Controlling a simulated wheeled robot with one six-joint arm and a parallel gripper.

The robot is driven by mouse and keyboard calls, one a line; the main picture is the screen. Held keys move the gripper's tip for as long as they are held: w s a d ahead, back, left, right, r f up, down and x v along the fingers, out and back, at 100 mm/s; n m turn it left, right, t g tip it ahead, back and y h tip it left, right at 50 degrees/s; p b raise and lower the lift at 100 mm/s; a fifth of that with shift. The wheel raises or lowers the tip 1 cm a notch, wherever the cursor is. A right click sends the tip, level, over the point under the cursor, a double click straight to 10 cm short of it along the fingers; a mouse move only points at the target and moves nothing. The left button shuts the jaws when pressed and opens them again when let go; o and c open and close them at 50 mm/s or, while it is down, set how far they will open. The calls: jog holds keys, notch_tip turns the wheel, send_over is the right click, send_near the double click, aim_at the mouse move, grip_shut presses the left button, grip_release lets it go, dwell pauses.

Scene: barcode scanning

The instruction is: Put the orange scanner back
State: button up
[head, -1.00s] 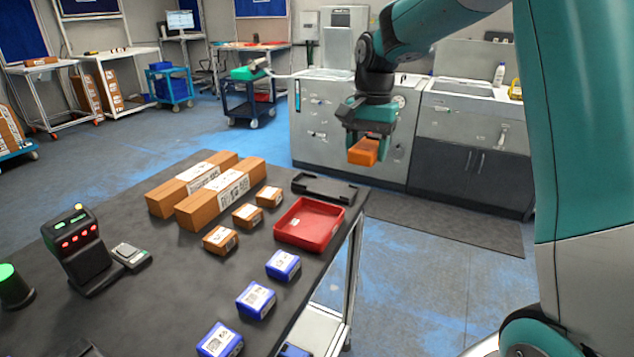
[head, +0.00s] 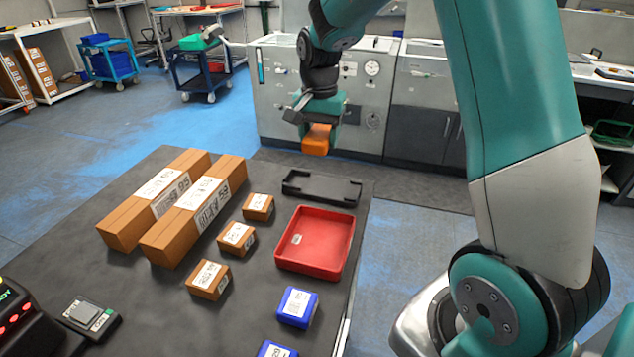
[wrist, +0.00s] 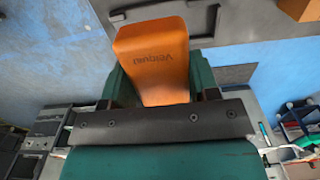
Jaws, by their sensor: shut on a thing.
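My gripper (head: 318,121) is shut on the orange scanner (head: 317,141) and holds it in the air, past the far edge of the table. In the wrist view the orange scanner (wrist: 158,58) sits between the two green fingers, with dark lettering on its face. A black holder (head: 321,188), a shallow tray with raised ends, lies empty on the table's far right corner. It shows partly in the wrist view, behind the scanner. The scanner is apart from it and above it.
A red tray (head: 299,267) stands just in front of the black holder. Two long brown boxes (head: 150,212) lie at left, with several small brown boxes (head: 259,206) beside them. Blue boxes (head: 297,307) are nearer. A grey cabinet (head: 275,92) stands behind.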

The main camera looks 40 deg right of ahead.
aim_at(319, 194)
notch_tip(319, 194, down, 13)
jog(key=shift+f+p, duration=0.2)
jog(key=shift+p, duration=0.35)
jog(key=shift+f, duration=0.1)
jog(key=shift+f, duration=0.15)
jog(key=o, duration=0.8)
